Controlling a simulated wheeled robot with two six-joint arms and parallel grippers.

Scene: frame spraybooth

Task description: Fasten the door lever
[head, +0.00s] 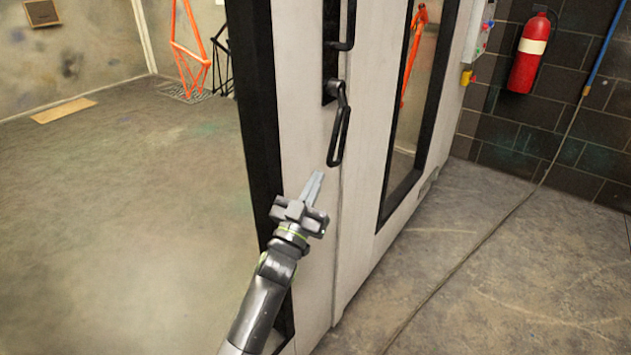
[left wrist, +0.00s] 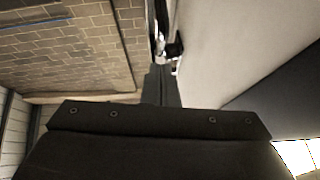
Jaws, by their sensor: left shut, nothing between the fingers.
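The black door lever (head: 340,128) is a long loop hanging from a pivot on a black plate on the pale door (head: 303,100). It points down, its lower end leaning slightly left. My left gripper (head: 318,175) is shut and empty, with its fingers pointing up just below and left of the lever's lower end. A small gap shows between them in the head view. In the left wrist view the dark gripper body (left wrist: 160,130) fills the bottom, and a dark and shiny part beyond the fingers cannot be told clearly. My right gripper is not in view.
A fixed black handle (head: 346,25) sits above the lever. A narrow window (head: 410,95) is to its right. A red extinguisher (head: 527,55) hangs on the dark block wall. Left of the door's black edge, the booth floor (head: 110,220) is open, with an orange frame (head: 190,45) behind.

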